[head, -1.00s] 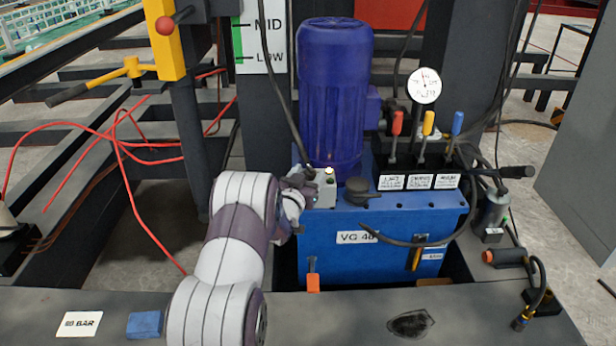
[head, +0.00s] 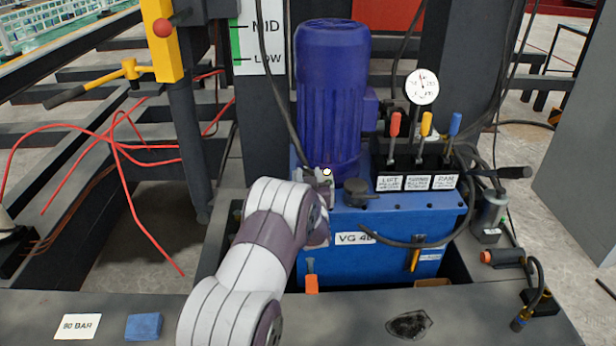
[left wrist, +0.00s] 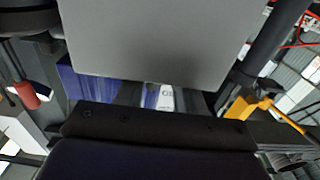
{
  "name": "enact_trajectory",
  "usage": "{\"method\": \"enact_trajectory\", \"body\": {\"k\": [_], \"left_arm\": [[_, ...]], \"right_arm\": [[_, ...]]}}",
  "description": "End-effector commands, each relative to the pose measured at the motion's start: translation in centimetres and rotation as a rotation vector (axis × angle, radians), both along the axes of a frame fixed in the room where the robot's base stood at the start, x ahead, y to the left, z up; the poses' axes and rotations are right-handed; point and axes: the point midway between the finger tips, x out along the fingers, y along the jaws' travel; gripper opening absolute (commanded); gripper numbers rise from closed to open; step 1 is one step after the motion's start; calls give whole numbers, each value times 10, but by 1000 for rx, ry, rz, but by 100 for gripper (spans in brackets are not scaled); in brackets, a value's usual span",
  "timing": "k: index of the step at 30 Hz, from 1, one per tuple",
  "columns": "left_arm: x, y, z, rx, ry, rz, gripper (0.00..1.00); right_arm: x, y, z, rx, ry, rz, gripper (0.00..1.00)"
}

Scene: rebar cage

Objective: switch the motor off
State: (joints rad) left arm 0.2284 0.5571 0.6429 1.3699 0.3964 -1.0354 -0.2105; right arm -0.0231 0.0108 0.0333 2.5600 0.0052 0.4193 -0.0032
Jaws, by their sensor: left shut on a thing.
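The blue motor (head: 334,95) stands upright on a blue tank unit (head: 440,222) marked VG. A small grey switch box (head: 328,178) with a lit, pale yellow lamp (head: 327,171) sits at the motor's lower left foot. My left arm comes in from below. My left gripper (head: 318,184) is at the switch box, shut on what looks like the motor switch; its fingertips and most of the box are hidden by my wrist. In the left wrist view, the blue motor (left wrist: 82,88) shows behind the dark gripper parts. My right gripper is not in view.
Levers with red, yellow (head: 427,124) and blue knobs stand right of the motor, below a round gauge (head: 422,87). A black cap (head: 356,192) is close right of my gripper. A dark ledge (head: 480,305) runs in front; red hoses (head: 130,150) lie left.

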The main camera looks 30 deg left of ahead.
Motion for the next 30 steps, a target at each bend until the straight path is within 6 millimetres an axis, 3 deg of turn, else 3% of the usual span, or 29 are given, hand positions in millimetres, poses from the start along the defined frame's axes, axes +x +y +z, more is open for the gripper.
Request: {"method": "enact_trajectory", "body": {"k": [3, 4, 6, 17, 30], "left_arm": [[0, 0, 1, 1, -2, 0, 7], [0, 0, 1, 1, -2, -1, 44], [0, 0, 1, 1, -2, -1, 62], [-7, -5, 2, 0, 2, -2, 62], [-95, -61, 3, 0, 1, -3, 62]], "right_arm": [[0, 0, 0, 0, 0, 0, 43], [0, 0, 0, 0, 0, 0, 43], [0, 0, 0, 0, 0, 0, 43], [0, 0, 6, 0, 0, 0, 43], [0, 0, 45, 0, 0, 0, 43]]}}
